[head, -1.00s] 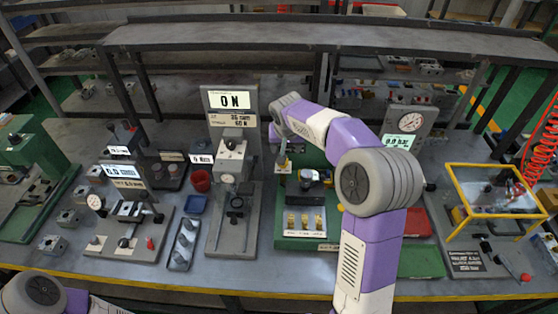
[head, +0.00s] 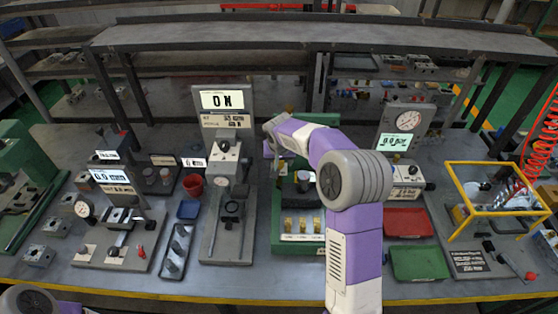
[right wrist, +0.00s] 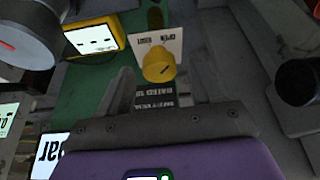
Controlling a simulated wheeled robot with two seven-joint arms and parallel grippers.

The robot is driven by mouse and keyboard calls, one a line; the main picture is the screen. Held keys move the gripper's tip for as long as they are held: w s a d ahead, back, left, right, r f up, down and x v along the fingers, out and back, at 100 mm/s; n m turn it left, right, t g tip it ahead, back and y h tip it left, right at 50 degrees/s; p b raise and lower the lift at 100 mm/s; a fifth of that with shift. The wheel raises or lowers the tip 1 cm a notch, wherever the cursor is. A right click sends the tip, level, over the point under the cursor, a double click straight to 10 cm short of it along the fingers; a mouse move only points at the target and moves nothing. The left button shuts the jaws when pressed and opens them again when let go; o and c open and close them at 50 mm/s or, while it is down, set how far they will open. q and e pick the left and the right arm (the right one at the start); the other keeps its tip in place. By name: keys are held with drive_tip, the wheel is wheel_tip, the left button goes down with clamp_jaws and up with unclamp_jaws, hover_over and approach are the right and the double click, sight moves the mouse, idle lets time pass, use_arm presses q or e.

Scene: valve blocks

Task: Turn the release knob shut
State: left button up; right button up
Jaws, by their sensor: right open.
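The release knob (right wrist: 158,66) is a yellow round knob on a white plate (right wrist: 165,45) marked OPEN and SHUT, in the right wrist view. The knob is not clear there. My left gripper is out of view.
A grey press stand (head: 228,250) with a force display is just left of the green station. A red tray (head: 408,222), a green tray (head: 419,264) and a yellow frame (head: 482,165) lie to the right. A yellow box with a screen (right wrist: 92,38) is near the knob.

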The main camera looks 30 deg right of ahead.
drive_tip(key=c, duration=1.1)
drive_tip(key=shift+o, duration=0.2)
drive_tip(key=n+p, duration=0.1)
drive_tip(key=n+y+p, duration=0.1)
drive_tip(key=n, duration=0.1)
drive_tip(key=shift+s+d+r+n, duration=0.1)
drive_tip(key=shift+s+d+n, duration=0.05)
drive_tip(key=shift+n, duration=0.15)
drive_tip(key=n+y+p, duration=0.1)
drive_tip(key=n+p, duration=0.1)
drive_tip(key=n, duration=0.1)
drive_tip(key=shift+d+n+y, duration=0.1)
drive_tip(key=shift+n+y, duration=0.2)
drive_tip(key=shift+y, duration=0.1)
drive_tip(key=n+y+p, duration=0.1)
drive_tip(key=n+p, duration=0.1)
drive_tip(key=n, duration=0.1)
drive_tip(key=shift+n, duration=0.3)
drive_tip(key=shift+d+n+g+y+p, duration=0.1)
drive_tip(key=shift+n+g+y+p, duration=0.5)
drive_tip(key=shift+n, duration=0.9)
drive_tip(key=shift+f, duration=0.2)
